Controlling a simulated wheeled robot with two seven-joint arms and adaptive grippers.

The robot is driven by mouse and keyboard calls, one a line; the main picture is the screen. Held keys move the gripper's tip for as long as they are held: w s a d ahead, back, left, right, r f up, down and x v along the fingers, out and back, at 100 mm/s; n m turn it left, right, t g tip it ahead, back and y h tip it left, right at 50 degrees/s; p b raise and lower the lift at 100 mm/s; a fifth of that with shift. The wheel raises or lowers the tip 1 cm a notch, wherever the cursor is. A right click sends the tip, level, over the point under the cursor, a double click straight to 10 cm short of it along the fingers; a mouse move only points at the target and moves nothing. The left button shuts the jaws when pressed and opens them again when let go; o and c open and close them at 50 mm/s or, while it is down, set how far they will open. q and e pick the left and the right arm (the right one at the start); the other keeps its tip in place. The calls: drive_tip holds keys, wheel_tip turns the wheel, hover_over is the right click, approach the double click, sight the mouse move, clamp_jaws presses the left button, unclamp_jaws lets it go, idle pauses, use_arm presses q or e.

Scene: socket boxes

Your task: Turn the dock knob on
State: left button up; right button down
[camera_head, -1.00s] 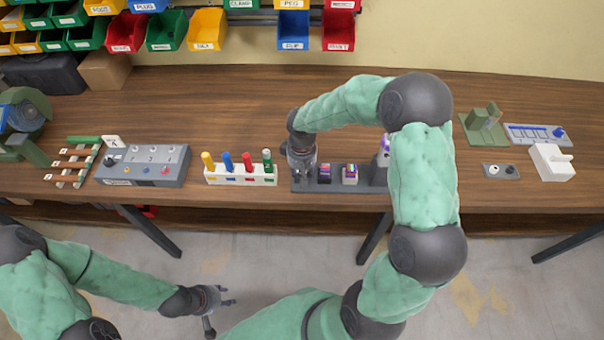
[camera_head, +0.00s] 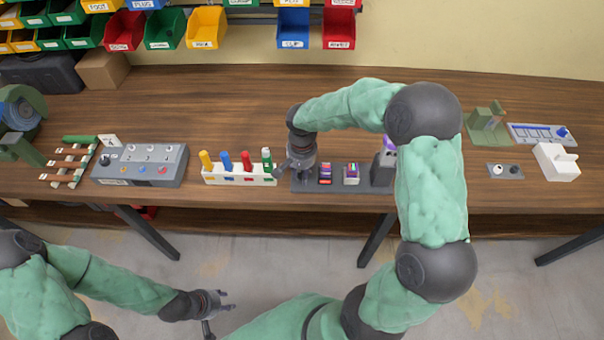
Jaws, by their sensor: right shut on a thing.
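The dark grey dock (camera_head: 338,186) lies near the front of the bench. My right gripper (camera_head: 299,172) points down at the dock's left end and is shut on what appears to be the dock knob. The gripper hides the knob, so its setting cannot be read. A taller grey part (camera_head: 382,170) with a purple top stands at the dock's right end, partly behind my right arm. My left gripper (camera_head: 226,300) is open and empty in front of the bench, over the floor.
A white rack (camera_head: 240,180) with several coloured pegs stands close to the left of my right gripper. Further left is a grey panel (camera_head: 140,167) with knobs and buttons. A small grey switch plate (camera_head: 505,171) and a white box (camera_head: 556,162) lie at the right.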

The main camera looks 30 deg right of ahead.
drive_tip(key=shift+m, duration=0.7)
drive_tip(key=c, duration=0.9)
unclamp_jaws()
drive_tip(key=shift+c, duration=0.2)
wheel_tip(320, 180, up, 12)
